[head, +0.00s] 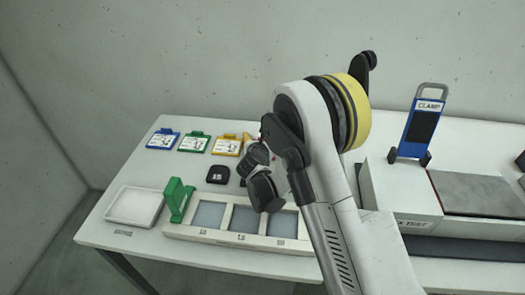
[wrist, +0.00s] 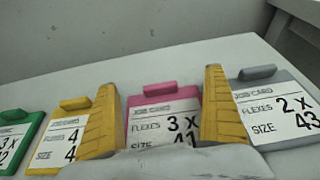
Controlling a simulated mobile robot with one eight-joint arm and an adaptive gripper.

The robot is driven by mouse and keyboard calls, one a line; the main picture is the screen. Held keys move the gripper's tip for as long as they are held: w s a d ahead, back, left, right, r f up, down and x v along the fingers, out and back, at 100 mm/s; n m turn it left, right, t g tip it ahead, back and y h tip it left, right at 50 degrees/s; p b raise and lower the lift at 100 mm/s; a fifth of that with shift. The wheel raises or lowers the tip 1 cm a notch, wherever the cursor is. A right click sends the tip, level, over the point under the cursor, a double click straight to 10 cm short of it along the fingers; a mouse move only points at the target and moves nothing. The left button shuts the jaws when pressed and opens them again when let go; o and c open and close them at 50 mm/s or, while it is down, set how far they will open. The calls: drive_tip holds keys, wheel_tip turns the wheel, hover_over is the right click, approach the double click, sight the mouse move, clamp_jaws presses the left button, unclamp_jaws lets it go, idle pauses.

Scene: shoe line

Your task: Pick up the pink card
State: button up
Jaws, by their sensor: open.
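The pink card (wrist: 170,120) lies on the white table in the wrist view, with a raised pink tab at its far edge. Its print reads "JOB CARD", "FLEXES 3 X" and "SIZE 41". My gripper (wrist: 160,78) is open, with one yellow finger on the left side of the card and one on the right. Nothing is held between them. I cannot tell whether the fingers touch the card. The near part of the card is hidden by my gripper. In the head view my arm blocks the pink card, and my gripper is mostly hidden too.
A yellow card (wrist: 72,130) lies close left of the pink card and a grey card (wrist: 270,105) close right. Green (head: 194,142) and blue (head: 163,139) cards lie further left. A three-compartment tray (head: 190,236), a white dish (head: 135,222) and a blue clamp frame (head: 424,104) stand around.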

drive_tip(key=shift+s, duration=0.1)
drive_tip(key=c, duration=2)
